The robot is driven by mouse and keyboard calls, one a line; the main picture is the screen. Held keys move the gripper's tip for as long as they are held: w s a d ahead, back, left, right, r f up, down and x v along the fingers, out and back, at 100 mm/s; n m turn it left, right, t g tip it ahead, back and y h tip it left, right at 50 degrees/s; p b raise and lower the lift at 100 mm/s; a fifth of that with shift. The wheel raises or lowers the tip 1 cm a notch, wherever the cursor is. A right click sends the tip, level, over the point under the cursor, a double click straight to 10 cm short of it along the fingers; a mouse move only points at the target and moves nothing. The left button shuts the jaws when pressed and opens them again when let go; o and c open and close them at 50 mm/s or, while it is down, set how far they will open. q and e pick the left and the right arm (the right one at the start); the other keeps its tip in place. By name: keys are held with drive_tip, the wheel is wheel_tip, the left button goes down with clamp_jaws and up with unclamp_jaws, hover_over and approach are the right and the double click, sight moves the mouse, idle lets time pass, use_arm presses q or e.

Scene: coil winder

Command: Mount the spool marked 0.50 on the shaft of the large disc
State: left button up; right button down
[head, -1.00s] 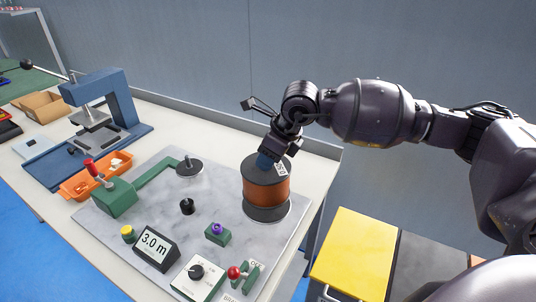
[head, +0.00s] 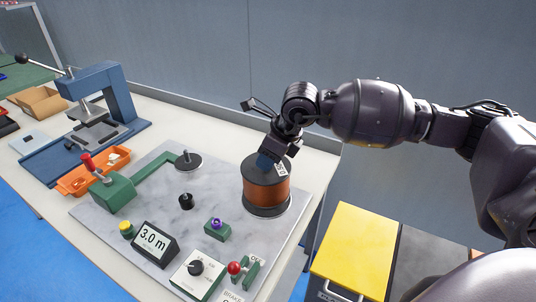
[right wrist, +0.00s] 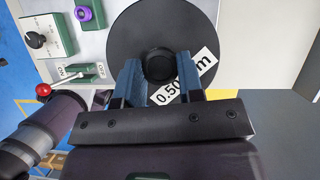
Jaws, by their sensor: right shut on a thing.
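The spool marked 0.50 (head: 267,190) has copper-coloured wire and dark flanges. It stands upright over the large disc (head: 270,212) at the right end of the marble plate; whether a thin gap is left between them I cannot tell. My right gripper (head: 268,160) points down at the spool's top. In the right wrist view its blue fingers (right wrist: 158,72) are shut on the spool's round black hub, beside the 0.50 label (right wrist: 185,80) on the dark upper flange (right wrist: 125,40). The disc's shaft is hidden by the spool. My left gripper is not in view.
The plate (head: 150,210) also bears a smaller disc with a pin (head: 188,164), a black knob (head: 186,201), a purple-topped button (head: 216,224), a 3.0 m display (head: 155,241) and a red-knobbed brake lever (head: 235,268). A yellow-topped cabinet (head: 352,250) stands right of the table.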

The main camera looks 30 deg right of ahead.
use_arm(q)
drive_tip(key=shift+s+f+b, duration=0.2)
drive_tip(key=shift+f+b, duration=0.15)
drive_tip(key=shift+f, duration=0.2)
use_arm(e)
drive_tip(key=shift+f, duration=0.8)
drive_tip(key=c, duration=0.7)
unclamp_jaws()
drive_tip(key=shift+o, duration=0.2)
drive_tip(key=shift+s+f, duration=0.1)
drive_tip(key=shift+f, duration=0.2)
drive_tip(key=v, duration=0.5)
drive_tip(key=shift+w+p, duration=0.2)
drive_tip(key=shift+p, duration=0.15)
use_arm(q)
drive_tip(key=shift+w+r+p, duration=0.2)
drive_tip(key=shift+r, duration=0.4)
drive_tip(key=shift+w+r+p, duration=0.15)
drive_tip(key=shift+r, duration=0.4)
use_arm(e)
drive_tip(key=v, duration=0.6)
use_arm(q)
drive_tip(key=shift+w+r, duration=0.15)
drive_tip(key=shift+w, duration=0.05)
use_arm(e)
drive_tip(key=shift+s+r, duration=0.1)
